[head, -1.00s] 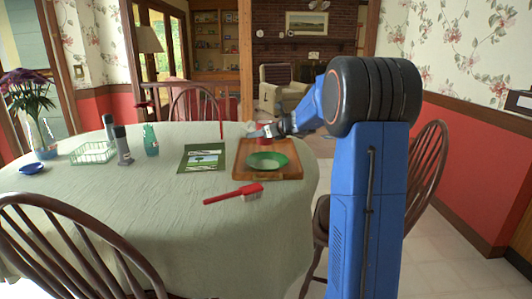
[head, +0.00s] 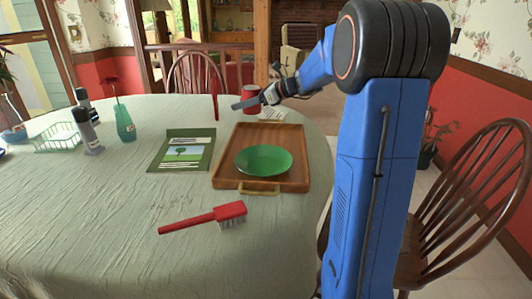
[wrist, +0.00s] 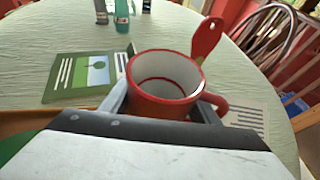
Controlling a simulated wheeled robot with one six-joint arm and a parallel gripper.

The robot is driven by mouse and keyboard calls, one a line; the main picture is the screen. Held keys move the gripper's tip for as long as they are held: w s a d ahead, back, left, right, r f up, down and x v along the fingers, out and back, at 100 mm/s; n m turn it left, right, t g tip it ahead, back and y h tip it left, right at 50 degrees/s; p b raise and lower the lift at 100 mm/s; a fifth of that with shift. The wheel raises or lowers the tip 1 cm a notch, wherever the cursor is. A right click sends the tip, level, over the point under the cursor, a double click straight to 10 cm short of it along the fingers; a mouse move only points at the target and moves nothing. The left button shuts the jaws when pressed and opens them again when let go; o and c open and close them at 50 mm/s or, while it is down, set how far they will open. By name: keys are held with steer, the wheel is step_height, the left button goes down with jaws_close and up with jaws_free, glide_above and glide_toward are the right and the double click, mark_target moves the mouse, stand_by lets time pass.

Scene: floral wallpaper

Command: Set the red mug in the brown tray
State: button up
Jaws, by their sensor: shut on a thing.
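The red mug (head: 250,96) is upright at the far side of the table, just beyond the brown tray (head: 226,163). My gripper (head: 247,103) is at the mug and partly covers it in the head view. In the wrist view, the fingers of my gripper (wrist: 162,108) are shut on the mug (wrist: 160,105), one on each side, with its handle to the right. I cannot tell whether its base touches the table. The tray's edge (wrist: 22,121) shows at the left of the wrist view. A green plate (head: 263,158) sits in the tray's middle.
A green book (head: 182,151) lies left of the tray, and a red-handled brush (head: 205,219) in front. A red utensil (head: 214,102) stands left of the mug; a printed card (wrist: 245,117) lies beside it. Bare tray floor surrounds the plate.

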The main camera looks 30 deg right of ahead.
steer(key=shift+s+a+f+n+g+y, duration=0.1)
steer(key=shift+s+a+n+g+y, duration=0.35)
steer(key=shift+s+a, duration=0.45)
step_height(320, 180, down, 5)
steer(key=shift+s+f, duration=0.1)
steer(key=shift+s, duration=0.05)
steer(key=shift+f, duration=2.2)
steer(key=shift+f, duration=0.2)
